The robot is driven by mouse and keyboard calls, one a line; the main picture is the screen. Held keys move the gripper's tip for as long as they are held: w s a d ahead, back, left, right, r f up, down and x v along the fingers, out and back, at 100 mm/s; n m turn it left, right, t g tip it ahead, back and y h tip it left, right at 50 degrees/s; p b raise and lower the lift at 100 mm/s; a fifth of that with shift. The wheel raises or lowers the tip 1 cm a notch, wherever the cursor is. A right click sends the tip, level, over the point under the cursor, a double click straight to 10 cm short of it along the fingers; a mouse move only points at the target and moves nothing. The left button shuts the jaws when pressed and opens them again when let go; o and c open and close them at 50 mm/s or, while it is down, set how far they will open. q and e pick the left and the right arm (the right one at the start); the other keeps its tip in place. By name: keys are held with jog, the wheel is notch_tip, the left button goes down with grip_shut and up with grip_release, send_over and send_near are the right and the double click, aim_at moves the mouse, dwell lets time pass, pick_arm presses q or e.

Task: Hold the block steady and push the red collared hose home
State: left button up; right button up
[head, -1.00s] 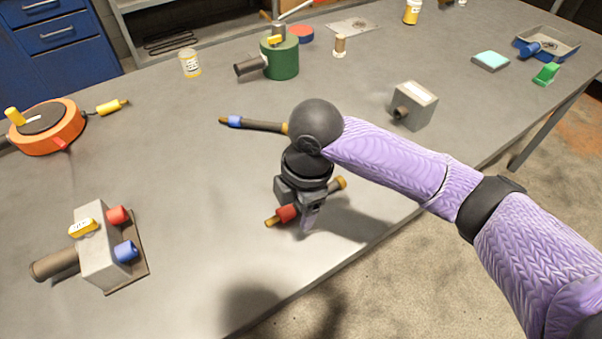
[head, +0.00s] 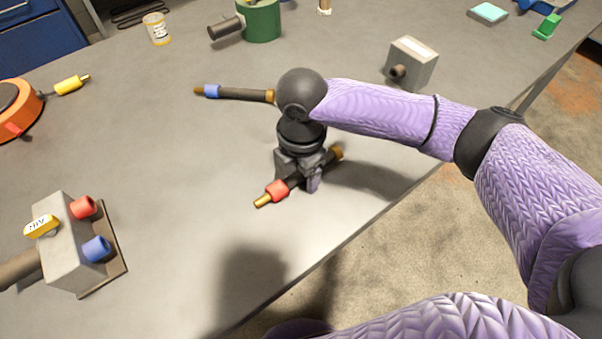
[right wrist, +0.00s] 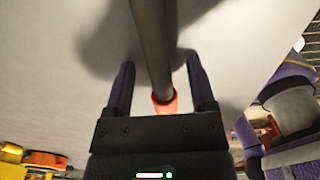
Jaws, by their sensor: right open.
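The red collared hose (head: 277,191) is a dark tube with brass ends and a red collar, under my right gripper (head: 300,180) in the head view. In the right wrist view the right gripper (right wrist: 160,72) is open, one finger on each side of the hose (right wrist: 152,40), with gaps showing. The red collar (right wrist: 165,104) is close to the palm. I cannot tell whether the hose touches the table. The grey block (head: 62,255) stands on a brown plate at lower left, with a red port (head: 83,207) and a blue port (head: 96,249). My left gripper is not in view.
A blue collared hose (head: 235,93) lies beyond my right gripper. A grey box (head: 412,62) stands behind my arm. The table between block and hose is clear.

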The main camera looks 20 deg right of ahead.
grip_shut()
jog(key=shift+r, duration=0.15)
